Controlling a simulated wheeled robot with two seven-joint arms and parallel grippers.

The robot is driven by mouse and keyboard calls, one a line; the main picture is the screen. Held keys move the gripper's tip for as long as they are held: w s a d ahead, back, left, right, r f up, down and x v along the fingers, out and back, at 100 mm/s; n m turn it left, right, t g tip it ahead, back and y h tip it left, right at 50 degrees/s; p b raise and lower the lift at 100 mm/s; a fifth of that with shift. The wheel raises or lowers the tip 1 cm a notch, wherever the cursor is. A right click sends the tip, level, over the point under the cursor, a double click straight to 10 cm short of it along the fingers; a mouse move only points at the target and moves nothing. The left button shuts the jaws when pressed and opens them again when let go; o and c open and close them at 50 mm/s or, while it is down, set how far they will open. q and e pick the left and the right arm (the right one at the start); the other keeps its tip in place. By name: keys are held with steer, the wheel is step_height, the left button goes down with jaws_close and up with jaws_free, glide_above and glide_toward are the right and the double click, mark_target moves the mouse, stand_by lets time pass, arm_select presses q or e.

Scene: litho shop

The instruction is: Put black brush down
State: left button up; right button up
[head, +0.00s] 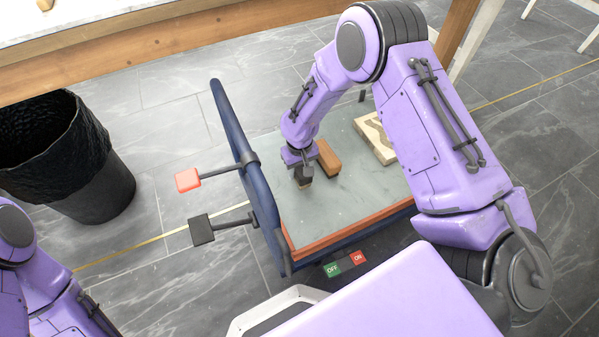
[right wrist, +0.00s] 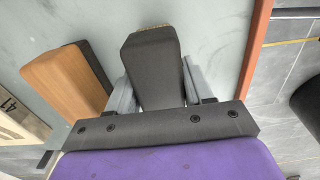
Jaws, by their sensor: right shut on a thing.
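The black brush (right wrist: 155,68) is a dark block with a tan strip of bristles at its far end. My right gripper (head: 303,174) is shut on it, with a finger on each side in the right wrist view. In the head view the brush (head: 305,184) shows as a small dark piece under the gripper, over the grey-green table top (head: 340,205). I cannot tell whether it touches the surface. My left arm shows at the lower left, but its gripper is out of view.
A brown brush (head: 328,157) lies close to the right of the black one. A pale wooden block (head: 369,139) lies farther right. A blue frame with a red pad (head: 188,180) and a black pad (head: 202,230) borders the left side. A black bin (head: 110,190) stands on the floor.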

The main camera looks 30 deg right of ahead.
steer(key=shift+f, duration=0.1)
steer(key=o, duration=0.9)
steer(key=shift+f, duration=0.15)
steer(key=shift+o, duration=0.2)
step_height(320, 180, up, 12)
steer(key=p, duration=0.5)
steer(key=shift+r, duration=0.2)
